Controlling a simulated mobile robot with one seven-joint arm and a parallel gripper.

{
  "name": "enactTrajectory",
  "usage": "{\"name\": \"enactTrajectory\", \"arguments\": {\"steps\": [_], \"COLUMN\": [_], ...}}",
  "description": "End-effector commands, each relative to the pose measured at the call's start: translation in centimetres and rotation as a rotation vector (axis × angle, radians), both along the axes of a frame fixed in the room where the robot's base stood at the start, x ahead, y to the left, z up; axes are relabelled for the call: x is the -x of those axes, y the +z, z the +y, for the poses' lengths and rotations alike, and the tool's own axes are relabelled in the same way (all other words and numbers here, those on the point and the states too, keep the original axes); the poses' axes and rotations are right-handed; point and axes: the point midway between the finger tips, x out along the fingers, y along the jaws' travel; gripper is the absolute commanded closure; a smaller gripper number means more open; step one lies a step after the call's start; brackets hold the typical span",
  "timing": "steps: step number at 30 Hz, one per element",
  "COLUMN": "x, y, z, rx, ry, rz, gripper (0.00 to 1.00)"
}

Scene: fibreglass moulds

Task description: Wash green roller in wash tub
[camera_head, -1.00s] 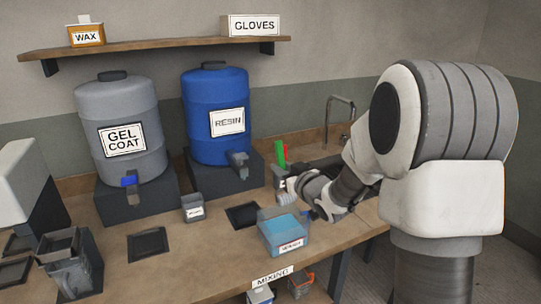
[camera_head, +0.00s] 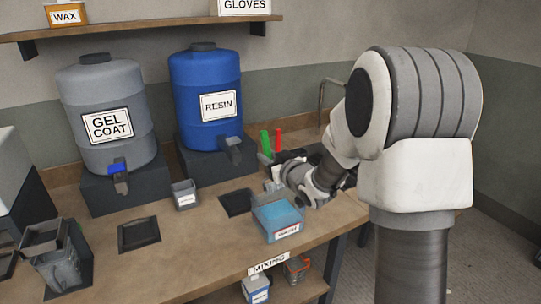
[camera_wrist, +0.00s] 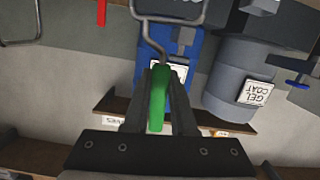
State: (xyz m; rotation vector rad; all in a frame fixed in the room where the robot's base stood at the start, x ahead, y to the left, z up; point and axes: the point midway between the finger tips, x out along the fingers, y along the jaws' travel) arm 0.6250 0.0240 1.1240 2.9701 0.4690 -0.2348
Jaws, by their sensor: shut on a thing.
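My gripper (camera_wrist: 158,112) is shut on the green handle of the green roller (camera_wrist: 157,98). A bent wire frame (camera_wrist: 168,18) runs out from the handle in the wrist view. In the head view the green handle (camera_head: 265,144) stands up behind my gripper (camera_head: 274,186); my fingertips and the roller's lower end are hard to make out there. A small tub with blue liquid (camera_head: 275,236) stands at the bench's front edge, just in front of my gripper. I take it for the wash tub; its label is too small to read.
A red handle (camera_head: 278,138) stands right of the green one. The blue resin drum (camera_head: 207,137) and grey gel coat drum (camera_head: 83,93) stand at the back. A small grey cup (camera_head: 185,197) and a dark square (camera_head: 237,204) lie left of the tub. Bare bench (camera_head: 185,245) lies in front.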

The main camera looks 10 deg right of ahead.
Motion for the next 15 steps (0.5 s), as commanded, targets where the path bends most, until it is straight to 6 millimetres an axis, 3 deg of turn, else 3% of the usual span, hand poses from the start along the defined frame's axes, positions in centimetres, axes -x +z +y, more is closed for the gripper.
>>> {"name": "enactTrajectory", "arguments": {"steps": [15], "x": [0.0], "y": [-4.4], "z": [0.0], "rx": [0.001], "ry": [0.0], "rz": [-0.001], "gripper": [1.0]}}
